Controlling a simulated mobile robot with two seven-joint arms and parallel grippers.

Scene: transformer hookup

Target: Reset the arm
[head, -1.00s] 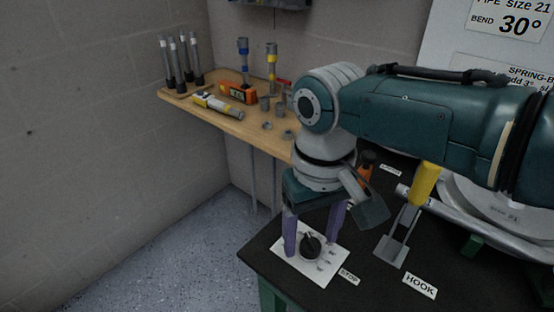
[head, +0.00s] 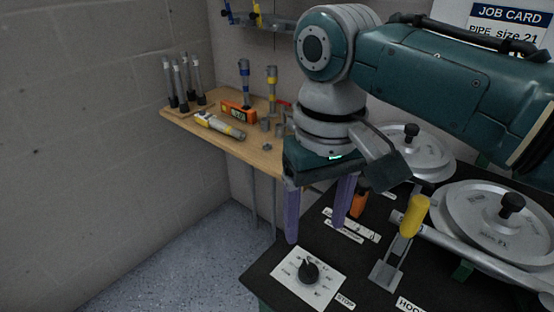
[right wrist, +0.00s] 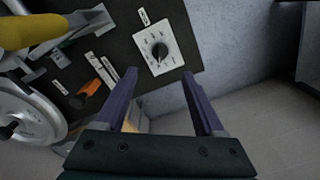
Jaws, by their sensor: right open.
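My right gripper (head: 318,212) is open and empty, with two purple fingers. It hangs above and behind a white dial plate with a black knob (head: 309,270) on the dark bench. The dial and its knob also show in the right wrist view (right wrist: 159,50), beyond the fingertips and clear of them. The knob's pointer and the scale marks around it are too small to read surely. My right arm reaches in from the right of the head view. My left gripper is not in view.
A yellow-handled hook lever (head: 413,215) stands right of the dial. Large grey bender wheels (head: 497,222) fill the bench's right side. A wooden shelf (head: 180,117) at the back holds pipes, a yellow-grey tool (head: 219,125) and an orange level (head: 238,112). Open floor lies at left.

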